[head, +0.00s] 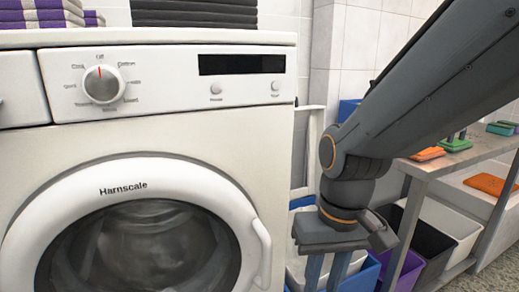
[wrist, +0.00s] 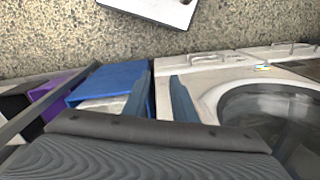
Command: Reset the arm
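My arm reaches in from the upper right of the head view and bends down at its wrist. My gripper (head: 326,274) hangs to the right of the washing machine (head: 150,190), in front of the bins. Its two blue-grey fingers point down and stand apart, with nothing seen between them. The lower fingertips are cut off by the frame edge. In the wrist view, my gripper (wrist: 159,92) also shows spread fingers, with the blue bin to their left and the washing machine to their right.
The washing machine's round door looks shut. A blue bin (wrist: 110,78), a purple bin (head: 405,270) and a black bin (head: 430,243) stand beside it, under a shelf table (head: 470,155) with colored items. Dark folded towels (head: 195,13) lie on top. The speckled floor (wrist: 60,35) has clear room.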

